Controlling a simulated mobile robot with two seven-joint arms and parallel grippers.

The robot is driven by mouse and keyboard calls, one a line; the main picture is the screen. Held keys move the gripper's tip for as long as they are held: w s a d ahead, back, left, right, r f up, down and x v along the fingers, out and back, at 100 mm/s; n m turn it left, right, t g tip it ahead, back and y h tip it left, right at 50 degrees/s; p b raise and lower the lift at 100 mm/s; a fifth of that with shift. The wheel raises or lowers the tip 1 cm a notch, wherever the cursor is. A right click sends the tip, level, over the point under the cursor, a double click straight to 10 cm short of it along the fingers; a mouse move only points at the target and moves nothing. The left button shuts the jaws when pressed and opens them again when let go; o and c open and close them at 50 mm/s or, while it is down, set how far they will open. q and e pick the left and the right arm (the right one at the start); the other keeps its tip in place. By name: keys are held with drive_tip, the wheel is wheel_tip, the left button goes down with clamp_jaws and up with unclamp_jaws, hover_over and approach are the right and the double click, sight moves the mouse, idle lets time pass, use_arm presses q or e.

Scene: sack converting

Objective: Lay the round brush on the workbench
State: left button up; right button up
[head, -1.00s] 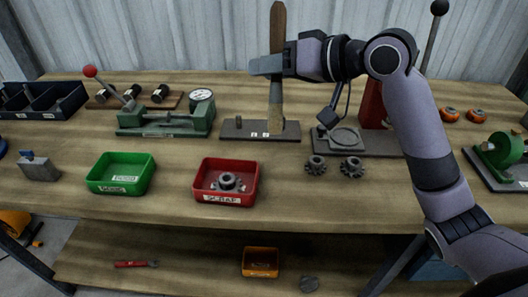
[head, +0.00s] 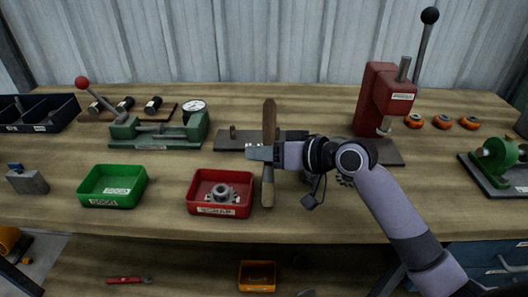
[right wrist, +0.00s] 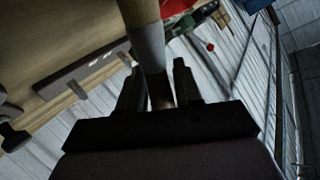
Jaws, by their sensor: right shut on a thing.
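In the right wrist view the brush (right wrist: 149,45) runs up from between the dark fingertips (right wrist: 160,90). My left gripper is not in view.
The red bin (head: 194,197) holds a gear; a green bin (head: 113,186) stands farther left. Behind are a dial-gauge fixture (head: 155,134) and a dark board (head: 232,140). A red press (head: 380,100) stands at the back right.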

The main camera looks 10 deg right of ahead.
drive_tip(key=o, duration=1.1)
drive_tip(key=shift+c, duration=0.2)
